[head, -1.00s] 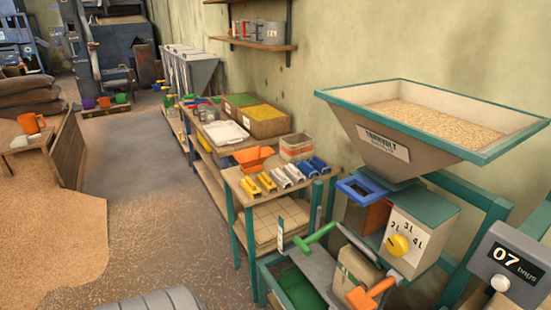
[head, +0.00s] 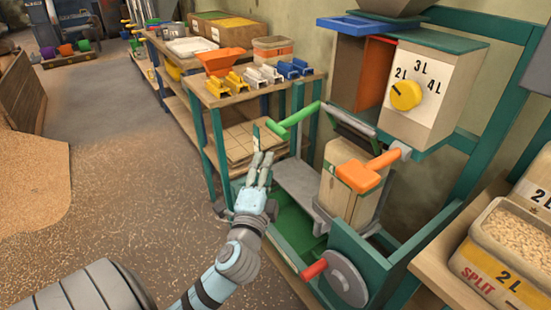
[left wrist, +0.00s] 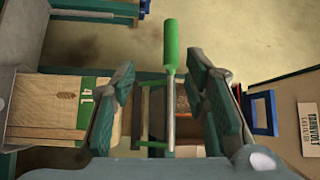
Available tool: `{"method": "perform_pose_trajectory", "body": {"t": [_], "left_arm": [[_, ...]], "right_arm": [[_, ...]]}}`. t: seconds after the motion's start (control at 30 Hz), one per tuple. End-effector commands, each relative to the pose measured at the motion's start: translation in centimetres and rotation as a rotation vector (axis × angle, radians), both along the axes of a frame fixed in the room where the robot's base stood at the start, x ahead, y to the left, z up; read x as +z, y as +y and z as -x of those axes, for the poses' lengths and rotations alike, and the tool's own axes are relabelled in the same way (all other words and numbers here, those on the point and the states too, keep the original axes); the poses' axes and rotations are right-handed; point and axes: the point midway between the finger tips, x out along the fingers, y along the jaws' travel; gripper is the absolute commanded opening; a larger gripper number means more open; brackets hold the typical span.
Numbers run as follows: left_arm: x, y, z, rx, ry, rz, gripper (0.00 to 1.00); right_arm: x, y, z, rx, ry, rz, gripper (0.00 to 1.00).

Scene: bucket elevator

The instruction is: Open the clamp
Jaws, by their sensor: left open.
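A lever with a green handle (head: 293,115) sticks out to the left of a grey bar below the dispenser; I cannot tell for sure which part is the clamp. A tan bag (head: 345,205) stands upright below it, and an orange-handled lever (head: 365,175) is in front of the bag. My left gripper (head: 262,162) is open and empty, short of the green handle. In the left wrist view the green handle (left wrist: 171,45) shows between the open fingers (left wrist: 163,72), apart from both. The bag (left wrist: 60,105) shows at the left there. My right gripper is not in view.
A dispenser with a yellow dial (head: 405,95) stands above the bag. A green frame (head: 375,250) with a red-handled wheel (head: 344,278) is below. A table (head: 235,99) holding small coloured items is behind. A grain bin (head: 480,255) is at right.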

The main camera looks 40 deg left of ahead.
Motion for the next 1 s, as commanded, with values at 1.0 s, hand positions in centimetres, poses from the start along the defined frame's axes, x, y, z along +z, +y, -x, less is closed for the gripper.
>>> {"method": "perform_pose_trajectory", "body": {"t": [1.0], "left_arm": [[3.3,6.8,-12.2,0.004,-0.025,-0.016,0.41]], "right_arm": [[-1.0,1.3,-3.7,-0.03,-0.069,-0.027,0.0]]}}
